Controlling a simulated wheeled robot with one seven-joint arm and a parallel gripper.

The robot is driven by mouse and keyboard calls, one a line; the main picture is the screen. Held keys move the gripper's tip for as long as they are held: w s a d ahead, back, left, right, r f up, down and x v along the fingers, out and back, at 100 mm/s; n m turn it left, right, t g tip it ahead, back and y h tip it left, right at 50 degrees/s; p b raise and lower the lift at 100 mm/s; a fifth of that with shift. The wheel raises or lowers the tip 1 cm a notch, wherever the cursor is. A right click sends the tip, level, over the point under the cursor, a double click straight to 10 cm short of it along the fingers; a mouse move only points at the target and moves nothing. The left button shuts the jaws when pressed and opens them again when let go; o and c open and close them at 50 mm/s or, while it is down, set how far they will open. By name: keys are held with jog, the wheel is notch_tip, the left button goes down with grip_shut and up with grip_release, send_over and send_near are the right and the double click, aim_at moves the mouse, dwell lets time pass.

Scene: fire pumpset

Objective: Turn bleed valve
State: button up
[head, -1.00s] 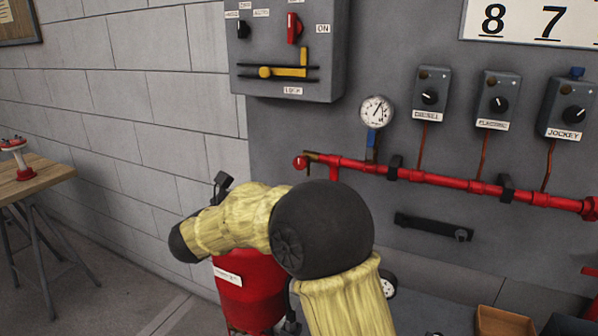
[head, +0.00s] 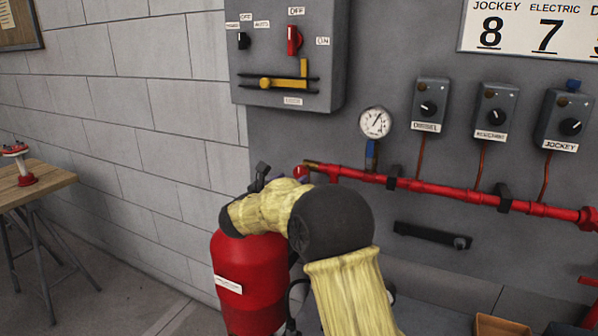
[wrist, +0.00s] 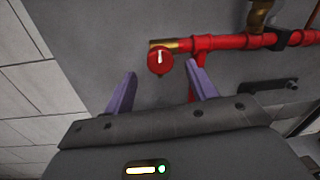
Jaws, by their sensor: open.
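The bleed valve appears to be the round red knob (wrist: 160,61) with a white mark, at the brass left end of the red pipe. In the head view the knob (head: 301,171) shows just above my forearm. In the wrist view my gripper (wrist: 162,76) is open, with its two purple fingers spread and nothing between them. The knob appears between and beyond the fingertips, without visible contact. In the head view my arm hides most of my gripper; only a dark part shows near the pipe's left end.
The red pipe (head: 440,188) runs right along the grey panel. A pressure gauge (head: 374,122) with a blue handle (head: 371,156) stands above it. A black bar handle (head: 432,236) is below. A red tank (head: 250,275) stands under my arm. A wooden table (head: 36,183) is at left.

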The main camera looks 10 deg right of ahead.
aim_at(299, 174)
jog(key=x, duration=0.5)
jog(key=shift+w+d+p, duration=0.15)
jog(key=shift+p, duration=0.2)
jog(key=c, duration=1)
